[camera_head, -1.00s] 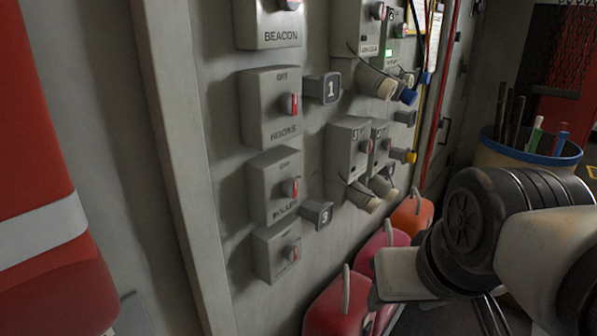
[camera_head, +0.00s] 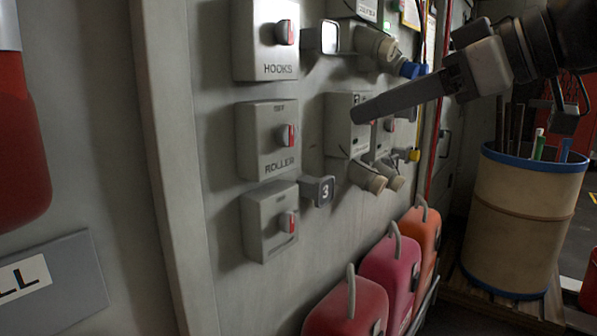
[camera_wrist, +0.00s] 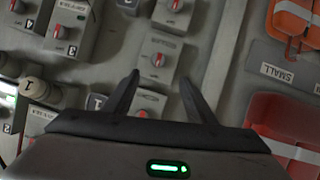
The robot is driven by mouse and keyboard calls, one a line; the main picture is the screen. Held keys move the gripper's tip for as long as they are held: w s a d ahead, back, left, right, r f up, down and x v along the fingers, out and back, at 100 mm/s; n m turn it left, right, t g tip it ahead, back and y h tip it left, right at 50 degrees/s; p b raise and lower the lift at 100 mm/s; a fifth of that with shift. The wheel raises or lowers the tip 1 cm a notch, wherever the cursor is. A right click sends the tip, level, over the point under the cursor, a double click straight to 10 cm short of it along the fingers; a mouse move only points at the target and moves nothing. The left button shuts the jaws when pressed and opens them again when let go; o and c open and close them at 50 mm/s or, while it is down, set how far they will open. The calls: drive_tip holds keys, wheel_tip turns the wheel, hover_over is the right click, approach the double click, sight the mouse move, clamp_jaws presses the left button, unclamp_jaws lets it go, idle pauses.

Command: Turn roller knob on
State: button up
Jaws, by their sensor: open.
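The roller box (camera_head: 266,140) is a grey wall box labelled ROLLER, with OFF written at its top. Its roller knob (camera_head: 287,136) is grey with a red face and stands upright. My gripper (camera_head: 358,113) reaches in from the upper right, its fingers pointing left, to the right of the roller box and apart from it in the picture. The wrist view shows the two fingers (camera_wrist: 159,77) spread and empty, with knob boxes (camera_wrist: 158,62) beyond and between them. I cannot tell which of those is the roller box.
The hooks box (camera_head: 265,40) is above, and another knob box (camera_head: 269,222) is below. A tag marked 3 (camera_head: 318,190) and plug sockets (camera_head: 368,177) jut out on the right. Red and orange cans (camera_head: 346,308) stand below. A bin (camera_head: 525,218) stands at the right.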

drive_tip(key=b, duration=0.2)
approach(291, 133)
drive_tip(key=shift+n, duration=0.3)
drive_tip(key=x, duration=0.8)
drive_tip(key=shift+w+a+f, duration=0.1)
drive_tip(key=shift+a, duration=0.05)
drive_tip(key=c, duration=1)
drive_tip(key=shift+y, duration=0.3)
drive_tip(key=shift+c, duration=0.2)
